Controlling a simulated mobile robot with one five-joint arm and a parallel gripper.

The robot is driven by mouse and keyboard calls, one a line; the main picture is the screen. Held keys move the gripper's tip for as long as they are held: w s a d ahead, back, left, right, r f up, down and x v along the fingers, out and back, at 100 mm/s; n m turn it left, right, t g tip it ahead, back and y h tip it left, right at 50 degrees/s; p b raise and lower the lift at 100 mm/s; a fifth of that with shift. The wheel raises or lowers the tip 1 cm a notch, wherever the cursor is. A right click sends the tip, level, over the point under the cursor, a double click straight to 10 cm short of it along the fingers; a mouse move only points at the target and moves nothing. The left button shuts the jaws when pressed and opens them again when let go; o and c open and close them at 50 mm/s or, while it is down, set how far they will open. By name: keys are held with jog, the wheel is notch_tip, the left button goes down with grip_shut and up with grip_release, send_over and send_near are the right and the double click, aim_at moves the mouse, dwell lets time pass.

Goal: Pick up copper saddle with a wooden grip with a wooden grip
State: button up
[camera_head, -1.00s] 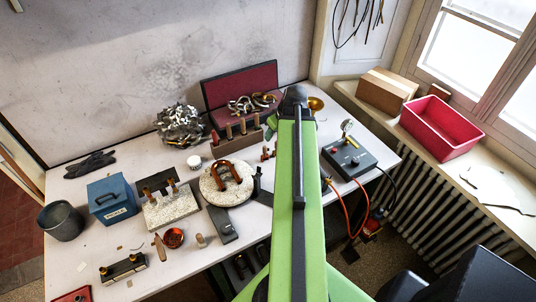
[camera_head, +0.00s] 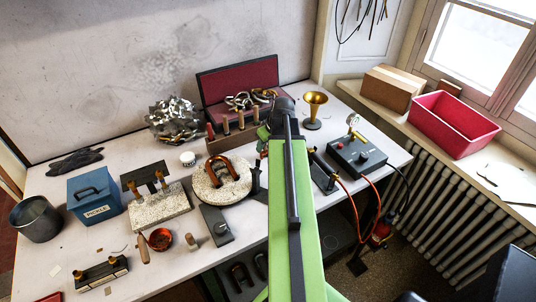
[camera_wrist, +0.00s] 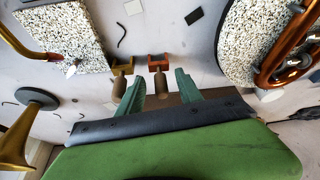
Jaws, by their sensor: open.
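In the wrist view, a copper saddle with a wooden grip (camera_wrist: 158,66) stands near the top middle, its orange copper end at the top of its brown grip. My gripper (camera_wrist: 157,80) is open, with one green finger on each side of the saddle in the picture. I see bare gaps between it and both fingers; I cannot tell how far it is in depth. A similar piece with a brass end (camera_wrist: 122,68) is just left of it, close to the left finger. In the head view my arm hides the saddle, and my gripper is mostly hidden too.
A round speckled disc (camera_head: 207,191) bears a copper U-bend (camera_head: 226,170). A wooden rack (camera_head: 219,146) of tools stands by a red-lined case (camera_head: 240,82). A brass horn bell (camera_head: 314,101) and gauge box (camera_head: 357,157) lie to the right. The front left table has bare patches.

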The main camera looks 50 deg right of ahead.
jog(key=shift+w+f, duration=0.2)
jog(key=shift+f, duration=0.45)
jog(key=shift+r, duration=0.2)
grip_shut()
jog(key=shift+r+p, duration=0.5)
jog(key=shift+p, duration=0.1)
notch_tip(320, 180, up, 4)
jog(key=p, duration=0.4)
jog(key=s+d+r+p, duration=0.5)
jog(key=s+r+p, duration=0.1)
jog(key=s, duration=0.4)
jog(key=shift+s+d, duration=0.2)
jog(key=shift+s, duration=0.05)
